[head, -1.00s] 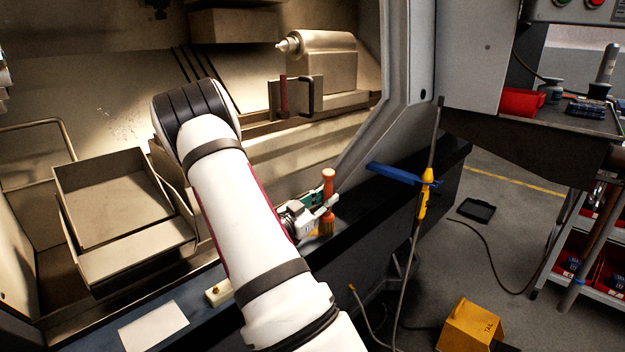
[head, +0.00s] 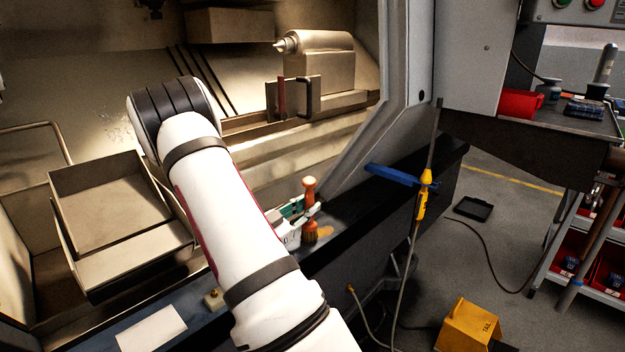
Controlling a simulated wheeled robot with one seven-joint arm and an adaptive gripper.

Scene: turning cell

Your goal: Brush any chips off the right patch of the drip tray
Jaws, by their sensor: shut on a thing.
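My gripper (head: 304,212) is shut on an orange-handled brush (head: 309,186). The brush stands upright, with its brown bristles down at the machine's front ledge. The bristles look to be on or just above the ledge; I cannot tell which. A long dark ledge (head: 352,208) along the machine's front looks like the drip tray, and the brush is over its right part. A small orange-tan spot shows beside the bristles, too small to tell whether it is chips. My arm hides the ledge's middle.
A tilted metal tray (head: 105,205) stands at left inside the machine. A white sheet (head: 151,328) and a small tan block (head: 213,299) lie on the front ledge.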

